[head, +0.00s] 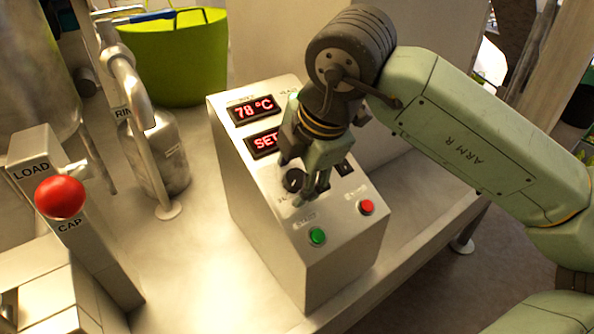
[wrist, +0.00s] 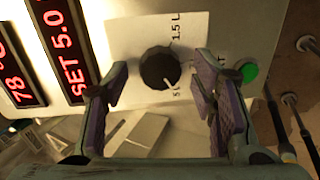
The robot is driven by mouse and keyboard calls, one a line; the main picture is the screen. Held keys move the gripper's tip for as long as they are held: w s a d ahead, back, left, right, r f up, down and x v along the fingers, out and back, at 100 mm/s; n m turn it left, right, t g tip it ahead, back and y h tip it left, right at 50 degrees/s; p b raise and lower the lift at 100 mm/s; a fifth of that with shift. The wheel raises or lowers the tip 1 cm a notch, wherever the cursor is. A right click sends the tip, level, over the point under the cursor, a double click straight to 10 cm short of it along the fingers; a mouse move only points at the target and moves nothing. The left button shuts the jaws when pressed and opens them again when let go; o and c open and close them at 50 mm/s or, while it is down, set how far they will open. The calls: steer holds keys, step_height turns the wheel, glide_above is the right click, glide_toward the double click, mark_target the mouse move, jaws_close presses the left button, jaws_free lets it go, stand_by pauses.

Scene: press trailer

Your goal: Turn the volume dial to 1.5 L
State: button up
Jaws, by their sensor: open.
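The volume dial (wrist: 158,68) is a round black knob on the pale front panel of the control box. In the wrist view its white pointer mark is turned toward the "5 L" label, and the "1.5 L" label (wrist: 176,27) stands apart from it. The display (wrist: 70,45) reads "SET 5.0". My gripper (wrist: 161,66) is open, with one finger to each side of the dial; I cannot tell whether either finger touches it. In the head view my gripper (head: 306,186) is over the panel and partly hides the dial (head: 293,180).
The control box (head: 250,215) also carries a temperature display (head: 254,110) reading 78 °C, a green button (head: 317,236) and a red button (head: 367,207) close below my gripper. A red knob (head: 60,196), a metal vessel (head: 160,155) and a green bucket (head: 175,60) stand to the left.

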steer(key=shift+c, duration=0.3)
steer(key=c, duration=1.1)
